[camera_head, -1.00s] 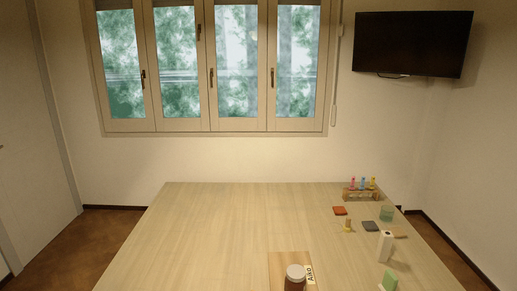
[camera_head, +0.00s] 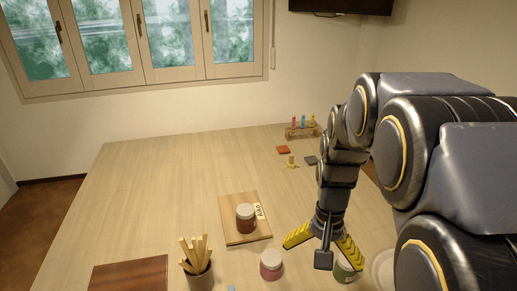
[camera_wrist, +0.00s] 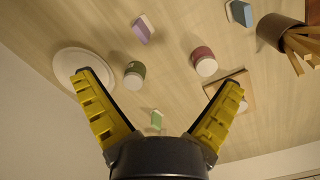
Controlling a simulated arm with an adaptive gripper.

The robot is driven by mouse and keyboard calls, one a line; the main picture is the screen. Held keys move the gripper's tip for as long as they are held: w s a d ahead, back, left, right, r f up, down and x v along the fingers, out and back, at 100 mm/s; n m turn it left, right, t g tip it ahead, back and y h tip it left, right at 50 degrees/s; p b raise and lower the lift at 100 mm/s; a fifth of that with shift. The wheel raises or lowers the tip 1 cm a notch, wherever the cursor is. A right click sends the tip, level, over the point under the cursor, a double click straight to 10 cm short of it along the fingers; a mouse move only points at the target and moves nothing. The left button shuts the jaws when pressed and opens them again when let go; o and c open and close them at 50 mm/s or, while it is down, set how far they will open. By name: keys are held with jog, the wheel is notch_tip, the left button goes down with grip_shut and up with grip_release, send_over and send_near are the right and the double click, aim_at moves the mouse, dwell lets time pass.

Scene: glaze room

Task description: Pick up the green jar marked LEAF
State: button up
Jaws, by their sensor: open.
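A green jar with a pale lid stands on the table, partly behind a finger of my gripper in the head view (camera_head: 345,273). It shows whole in the wrist view (camera_wrist: 133,81), between the two spread fingers and apart from both. I cannot read any marking on it. My gripper (camera_head: 322,246) is open and empty, with yellow ridged fingers; it also shows in the wrist view (camera_wrist: 158,82). A pink-red jar (camera_head: 271,266) with a pale lid stands to the left of the green one. A brown jar (camera_head: 245,219) stands on a wooden board (camera_head: 232,237) with a name label.
A white plate (camera_head: 382,268) lies right of the green jar, partly behind my arm. A cup of sticks (camera_head: 198,282) and a dark board (camera_head: 130,275) are at the front left. A tube rack (camera_head: 303,132) stands at the back. The table's left middle is clear.

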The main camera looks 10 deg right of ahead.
jog(key=w+d+f+m, duration=0.4)
jog(key=w+d+f, duration=0.25)
jog(key=d, duration=0.25)
jog(key=m+t, duration=0.1)
jog(key=m, duration=0.2)
send_over(346, 267)
jog(key=w+d, duration=0.1)
jog(key=d, duration=0.1)
notch_tip(346, 267, down, 7)
jog(key=shift+w+r, duration=0.1)
jog(key=shift+w, duration=0.05)
jog(key=shift+d+f, duration=0.1)
jog(key=shift+f, duration=0.25)
jog(key=f, duration=0.7)
jog(key=shift+w+f, duration=0.3)
jog(key=shift+w, duration=0.05)
jog(key=c, duration=1.2)
